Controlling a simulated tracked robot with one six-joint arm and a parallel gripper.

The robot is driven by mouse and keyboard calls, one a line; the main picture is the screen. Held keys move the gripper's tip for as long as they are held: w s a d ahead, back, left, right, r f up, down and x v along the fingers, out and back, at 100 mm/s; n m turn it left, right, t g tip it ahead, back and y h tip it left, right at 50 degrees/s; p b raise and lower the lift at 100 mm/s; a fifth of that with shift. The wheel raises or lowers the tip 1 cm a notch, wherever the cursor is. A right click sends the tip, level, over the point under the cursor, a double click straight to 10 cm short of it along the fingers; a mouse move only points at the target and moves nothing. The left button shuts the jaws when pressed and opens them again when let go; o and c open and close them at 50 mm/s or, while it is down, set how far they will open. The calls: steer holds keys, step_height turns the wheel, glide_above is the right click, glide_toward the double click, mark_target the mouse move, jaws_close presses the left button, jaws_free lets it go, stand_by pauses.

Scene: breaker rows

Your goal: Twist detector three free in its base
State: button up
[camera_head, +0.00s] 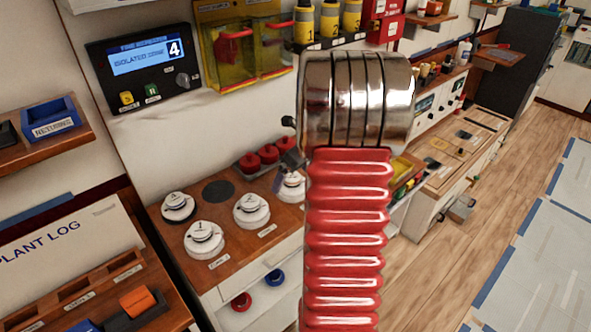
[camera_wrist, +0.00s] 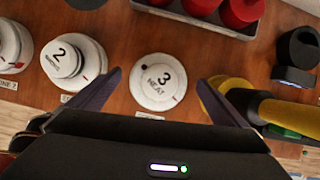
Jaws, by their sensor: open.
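Detector three (camera_wrist: 157,80), a round white unit marked "3 HEAT", sits on the wooden top in the wrist view. My gripper (camera_wrist: 160,76) is open, with one dark finger on each side of the detector and a visible gap to both. Whether the fingertips are down at its height I cannot tell.
Other white detectors (camera_head: 204,239) stand on the wooden top (camera_head: 215,265). A tray of red caps (camera_wrist: 195,7) lies behind detector three. A yellow and black tool (camera_wrist: 262,103) lies close by the right finger. A wall panel (camera_head: 146,63) reads "ISOLATED ZONE 4".

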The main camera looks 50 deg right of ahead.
steer(key=shift+w+f, duration=0.2)
steer(key=shift+f, duration=0.4)
steer(key=shift+c, duration=0.2)
steer(key=c, duration=1.1)
steer(key=shift+c, duration=0.2)
steer(key=n+y, duration=0.1)
steer(key=n, duration=0.3)
steer(key=shift+d, duration=0.1)
steer(key=shift+n+y, duration=0.7)
steer(key=shift+n, duration=0.7)
steer(key=shift+g, duration=0.3)
